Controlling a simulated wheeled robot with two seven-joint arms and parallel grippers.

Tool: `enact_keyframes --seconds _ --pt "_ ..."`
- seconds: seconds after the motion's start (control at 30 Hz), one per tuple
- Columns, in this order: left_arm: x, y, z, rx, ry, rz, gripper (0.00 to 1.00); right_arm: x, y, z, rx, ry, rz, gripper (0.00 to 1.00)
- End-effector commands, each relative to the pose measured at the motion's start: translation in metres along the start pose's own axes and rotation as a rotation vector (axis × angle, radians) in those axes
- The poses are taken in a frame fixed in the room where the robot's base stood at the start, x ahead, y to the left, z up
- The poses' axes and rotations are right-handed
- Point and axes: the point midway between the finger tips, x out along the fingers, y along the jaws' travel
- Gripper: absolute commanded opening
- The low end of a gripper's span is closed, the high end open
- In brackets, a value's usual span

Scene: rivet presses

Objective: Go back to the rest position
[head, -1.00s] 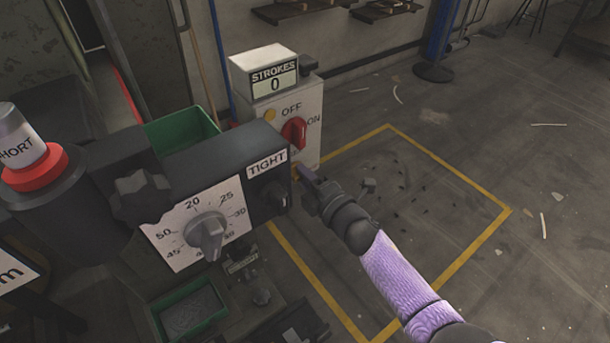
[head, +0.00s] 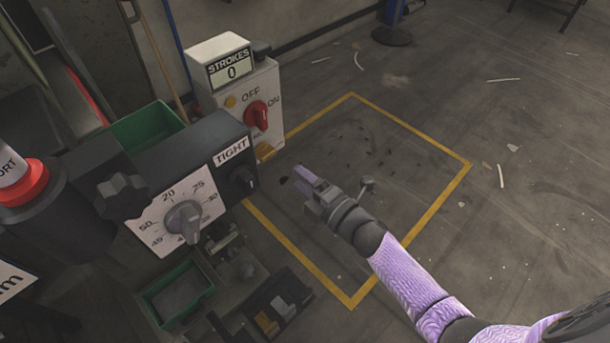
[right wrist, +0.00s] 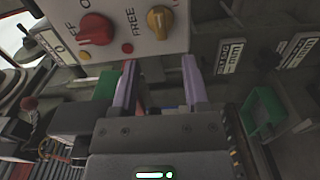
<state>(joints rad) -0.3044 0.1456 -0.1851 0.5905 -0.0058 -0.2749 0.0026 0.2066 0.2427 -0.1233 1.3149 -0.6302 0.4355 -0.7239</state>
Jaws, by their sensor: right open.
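My right gripper (head: 304,181) hangs over the floor to the right of the press in the head view. It is open and empty, and apart from the machine. In the right wrist view its two purple fingers (right wrist: 158,82) stand apart with nothing between them. The press has a round dial (head: 184,217) on a white numbered plate and a black knob marked TIGHT (head: 242,181). The switch box (head: 263,101) has a red knob (head: 257,114), and its counter reads STROKES 0 (head: 231,69). My left gripper is not in view.
A green bin (head: 146,128) stands behind the press, and another green bin (head: 178,292) sits low in front. A red-collared cylinder (head: 26,186) is at the left. A yellow outline (head: 420,220) marks mostly clear floor. A blue post's black base (head: 391,36) stands farther back.

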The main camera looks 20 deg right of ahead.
Motion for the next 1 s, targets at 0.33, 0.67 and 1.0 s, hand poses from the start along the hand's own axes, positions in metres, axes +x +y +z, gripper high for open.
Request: enact_keyframes --seconds 0.33,0.67,1.0 --pt "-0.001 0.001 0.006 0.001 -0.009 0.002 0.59 -0.005 -0.001 0.000 0.000 0.001 0.000 0.59" --pt "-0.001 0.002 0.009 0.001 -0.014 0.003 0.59 -0.050 -0.084 0.003 0.273 -0.149 -0.232 0.59" --pt "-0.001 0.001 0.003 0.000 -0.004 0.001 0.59 -0.304 -0.271 -0.054 0.967 -0.856 -0.916 0.59"
